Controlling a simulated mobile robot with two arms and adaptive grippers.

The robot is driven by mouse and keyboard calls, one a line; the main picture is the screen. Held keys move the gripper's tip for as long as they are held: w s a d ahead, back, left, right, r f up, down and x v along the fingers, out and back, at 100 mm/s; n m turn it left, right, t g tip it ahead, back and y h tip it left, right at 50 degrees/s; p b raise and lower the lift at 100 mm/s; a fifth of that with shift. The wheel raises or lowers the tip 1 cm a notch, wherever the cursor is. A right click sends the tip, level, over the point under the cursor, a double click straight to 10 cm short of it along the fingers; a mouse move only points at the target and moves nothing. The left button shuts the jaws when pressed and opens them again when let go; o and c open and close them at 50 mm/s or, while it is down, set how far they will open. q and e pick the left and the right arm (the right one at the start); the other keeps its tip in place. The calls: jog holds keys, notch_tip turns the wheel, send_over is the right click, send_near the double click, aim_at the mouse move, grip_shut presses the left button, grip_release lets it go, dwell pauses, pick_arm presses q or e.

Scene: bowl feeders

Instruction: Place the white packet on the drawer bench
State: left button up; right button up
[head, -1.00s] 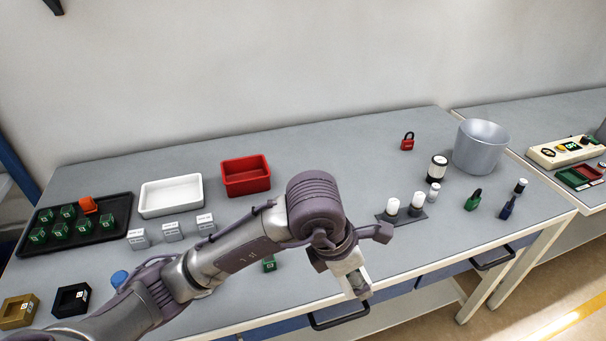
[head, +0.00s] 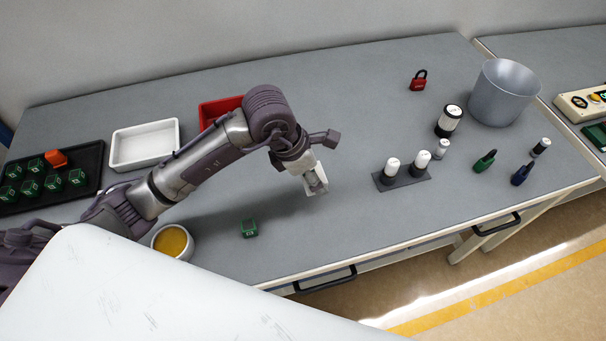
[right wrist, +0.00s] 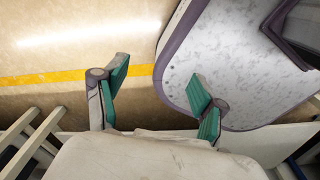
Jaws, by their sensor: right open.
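The drawer bench (head: 350,110) is a long grey-topped bench with black drawer handles (head: 325,279) along its front. My right gripper (right wrist: 160,85) is open in the right wrist view. Nothing shows between its teal-padded fingers, and the floor and part of my own body lie beyond them.
A white tray (head: 117,155), partly hidden red tray (head: 205,115) and black tray (head: 92,160) with green cubes are at left. A bowl (head: 157,250) and green cube (head: 249,228) lie nearer. A metal pot (head: 500,95), padlocks and bottles stand right. A large white surface covers the lower left.

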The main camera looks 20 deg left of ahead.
aim_at(304, 191)
pick_arm(q)
jog(key=shift+w+a+f, duration=0.15)
jog(key=shift+a+f, duration=0.25)
jog(key=shift+a, duration=0.2)
jog(key=shift+w+a+f, duration=0.15)
jog(key=shift+a+f, duration=0.25)
jog(key=shift+a, duration=0.2)
jog(key=shift+f, duration=0.25)
notch_tip(304, 191, down, 2)
jog(key=shift+f+p, duration=0.25)
jog(key=shift+p, duration=0.35)
jog(key=shift+f, duration=0.65)
jog(key=o, duration=0.9)
jog(key=shift+o, duration=1.4)
pick_arm(e)
jog(key=shift+w+r, duration=0.35)
jog(key=shift+w, duration=0.3)
jog(key=shift+w+r, duration=0.3)
jog(key=shift+w, duration=0.3)
